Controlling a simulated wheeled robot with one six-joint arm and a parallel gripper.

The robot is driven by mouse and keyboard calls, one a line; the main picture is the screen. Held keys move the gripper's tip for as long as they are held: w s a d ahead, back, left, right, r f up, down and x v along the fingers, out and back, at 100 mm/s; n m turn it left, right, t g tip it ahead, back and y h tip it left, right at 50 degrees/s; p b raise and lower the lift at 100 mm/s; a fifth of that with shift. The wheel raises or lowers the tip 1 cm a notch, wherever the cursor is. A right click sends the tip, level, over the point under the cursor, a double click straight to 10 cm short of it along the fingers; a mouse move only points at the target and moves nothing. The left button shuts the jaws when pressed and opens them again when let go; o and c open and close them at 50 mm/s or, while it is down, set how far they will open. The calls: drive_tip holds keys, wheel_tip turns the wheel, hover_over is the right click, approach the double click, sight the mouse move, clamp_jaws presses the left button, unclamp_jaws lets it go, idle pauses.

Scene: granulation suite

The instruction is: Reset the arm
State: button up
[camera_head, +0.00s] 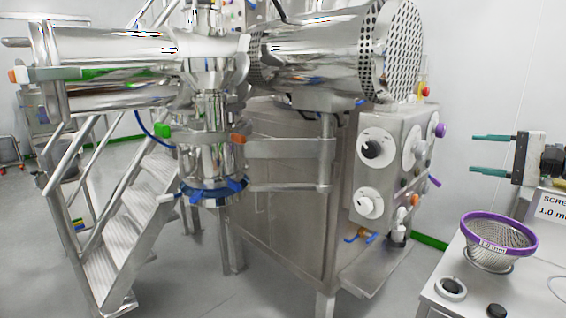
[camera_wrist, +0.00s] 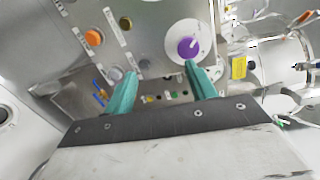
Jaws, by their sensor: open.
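My gripper (camera_head: 494,154) is at the right side of the head view, with two green fingers spread apart and pointing left. Nothing is between them. It is in the air above the purple-rimmed mesh basket and right of the machine's control panel (camera_head: 392,165). In the wrist view my gripper (camera_wrist: 160,88) shows both green fingers apart, with the panel beyond them. A purple knob (camera_wrist: 188,47) on a white disc is just past the right fingertip; I cannot tell the exact gap. An orange button (camera_wrist: 93,37) is at the upper left.
A steel granulator and stairs (camera_head: 143,206) fill the left and middle. Open floor shows at the lower left.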

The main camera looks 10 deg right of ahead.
drive_tip(key=s+a+f+n+g+h, duration=0.1)
drive_tip(key=s+a+f+g, duration=0.45)
drive_tip(key=a, duration=0.25)
drive_tip(key=s+a+f+n+g+h, duration=0.1)
drive_tip(key=s+a+f+g+h, duration=0.1)
drive_tip(key=s+a+f+g, duration=0.35)
drive_tip(key=s+a+n+h, duration=0.3)
drive_tip(key=s+a, duration=0.3)
drive_tip(key=s, duration=0.2)
drive_tip(key=s+a+f+n+h, duration=0.1)
drive_tip(key=s+a+n+h, duration=0.3)
drive_tip(key=s, duration=0.4)
drive_tip(key=shift+a+f+n+h, duration=0.3)
drive_tip(key=shift+a+n, duration=0.55)
drive_tip(key=shift+n, duration=0.25)
